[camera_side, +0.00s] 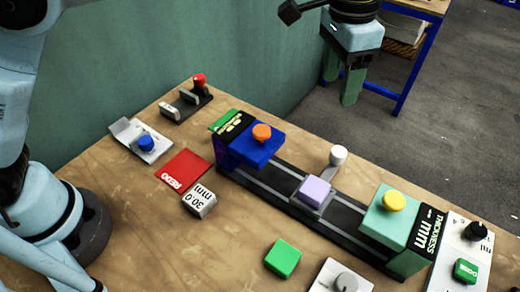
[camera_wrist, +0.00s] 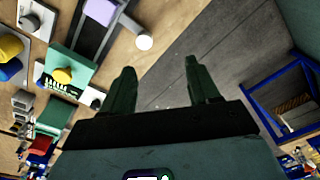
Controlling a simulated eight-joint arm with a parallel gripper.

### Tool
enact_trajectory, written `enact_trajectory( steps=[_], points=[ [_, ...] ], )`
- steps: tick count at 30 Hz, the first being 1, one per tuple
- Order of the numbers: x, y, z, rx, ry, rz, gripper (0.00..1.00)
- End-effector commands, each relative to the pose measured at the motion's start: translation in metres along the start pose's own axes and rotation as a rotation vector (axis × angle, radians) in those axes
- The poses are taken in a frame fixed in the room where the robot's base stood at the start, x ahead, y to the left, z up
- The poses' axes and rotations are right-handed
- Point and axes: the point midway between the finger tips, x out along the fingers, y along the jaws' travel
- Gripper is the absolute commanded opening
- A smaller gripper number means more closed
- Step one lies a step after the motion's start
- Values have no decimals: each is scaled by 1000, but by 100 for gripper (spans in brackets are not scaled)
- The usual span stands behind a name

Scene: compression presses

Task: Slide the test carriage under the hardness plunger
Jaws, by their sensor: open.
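The test carriage (camera_side: 315,192) carries a lilac block and sits mid-rail, between two presses. Its white-knobbed handle (camera_side: 338,155) stands at its back side; the knob also shows in the wrist view (camera_wrist: 143,40). A blue press (camera_side: 255,148) with an orange knob is at the rail's left end; its label is not legible. A teal press (camera_side: 388,218) with a yellow knob, labelled THICKNESS mm, is at the right end. Neither is over the carriage. My gripper (camera_side: 338,92) is open and empty, fingers down, raised and apart from the handle.
A red REDO card (camera_side: 183,170), a 30.0 mm block (camera_side: 199,201) and a green block (camera_side: 283,258) lie in front of the rail. A panel with a green DOSE button (camera_side: 466,271) is at right. Blue and red button units stand at left. Open floor lies behind the bench.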

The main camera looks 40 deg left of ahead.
Motion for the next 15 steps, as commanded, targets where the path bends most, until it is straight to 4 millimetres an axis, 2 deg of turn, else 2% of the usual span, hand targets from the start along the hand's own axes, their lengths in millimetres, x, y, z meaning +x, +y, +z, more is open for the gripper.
enact_trajectory(
  steps=[1, 6, 11, 15],
  points=[
    [6, 11, -7, 26, -18, 3, 60],
    [18, 30, -17, 73, -56, 9, 60],
    [25, 34, -18, 83, -65, 10, 60],
    [38, 34, -17, 82, -65, 10, 60]
  ],
)
